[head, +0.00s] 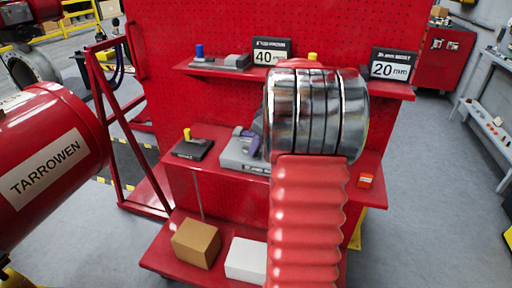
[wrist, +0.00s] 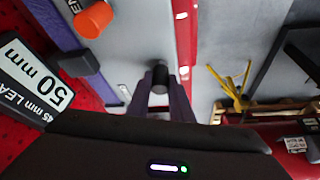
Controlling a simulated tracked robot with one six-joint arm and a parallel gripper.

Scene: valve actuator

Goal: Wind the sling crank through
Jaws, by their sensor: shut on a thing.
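My gripper (wrist: 163,88) has purple fingers, shut on a dark, upright round grip (wrist: 160,76) that looks like the sling crank's handle. A pale grey surface lies behind it in the wrist view. In the head view, my gripper (head: 247,141) shows only in part, at a grey block-shaped unit (head: 236,157) on the middle red shelf. My own metal wrist and red arm hide the right of that unit and most of the crank there. The crank's arm and its turn angle cannot be made out.
A dark block with a yellow knob (head: 192,146) stands left of the unit. Signs for 40 mm (head: 270,52) and 20 mm (head: 390,66) stand above. A 50 mm sign (wrist: 35,75) and an orange cylinder (wrist: 94,19) are close in the wrist view. Boxes (head: 196,244) lie below.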

